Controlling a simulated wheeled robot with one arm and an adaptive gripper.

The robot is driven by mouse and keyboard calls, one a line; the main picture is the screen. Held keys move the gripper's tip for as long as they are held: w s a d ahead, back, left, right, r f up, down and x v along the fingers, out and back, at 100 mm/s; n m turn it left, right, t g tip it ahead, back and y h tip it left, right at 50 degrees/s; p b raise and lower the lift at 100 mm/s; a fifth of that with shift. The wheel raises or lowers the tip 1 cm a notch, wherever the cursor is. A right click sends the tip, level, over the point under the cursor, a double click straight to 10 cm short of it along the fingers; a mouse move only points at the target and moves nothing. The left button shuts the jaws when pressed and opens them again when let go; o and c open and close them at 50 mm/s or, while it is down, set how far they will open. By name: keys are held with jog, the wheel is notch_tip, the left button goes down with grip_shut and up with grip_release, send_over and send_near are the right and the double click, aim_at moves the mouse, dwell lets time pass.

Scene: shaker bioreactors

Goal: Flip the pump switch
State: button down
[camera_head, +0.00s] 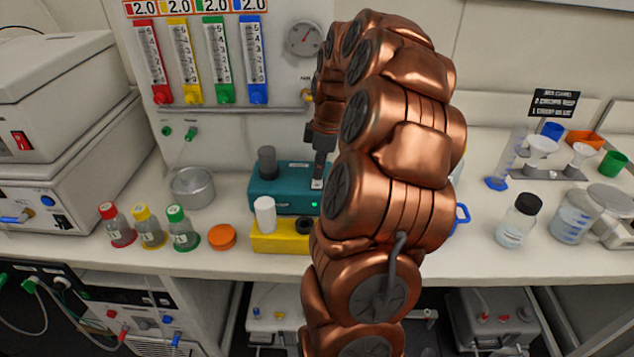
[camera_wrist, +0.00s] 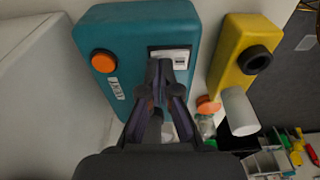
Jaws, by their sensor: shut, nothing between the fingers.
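A teal box (camera_head: 268,196) stands on the bench at the middle of the head view, with a small green light on its front. It also fills the upper middle of the wrist view (camera_wrist: 125,30), where an orange round knob and a small label show. A white rocker switch (camera_wrist: 181,60) in a dark frame sits on its face. My gripper (camera_wrist: 160,70) is shut and empty, its fingertips at the switch's left part and partly covering it. In the head view my gripper (camera_head: 319,176) points down at the teal box's right part. Whether the fingertips touch the switch, I cannot tell.
A yellow box (camera_head: 280,238) with a white cylinder (camera_head: 265,214) stands in front of the teal box. Capped bottles (camera_head: 150,230), an orange lid (camera_head: 221,237) and a metal pot (camera_head: 192,188) are left. A black-capped bottle (camera_head: 517,222) stands right. Flow meters (camera_head: 200,60) are behind.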

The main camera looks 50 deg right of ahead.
jog(key=shift+f, duration=0.25)
jog(key=shift+r, duration=0.1)
jog(key=shift+r+p, duration=0.3)
jog(key=shift+r, duration=3.15)
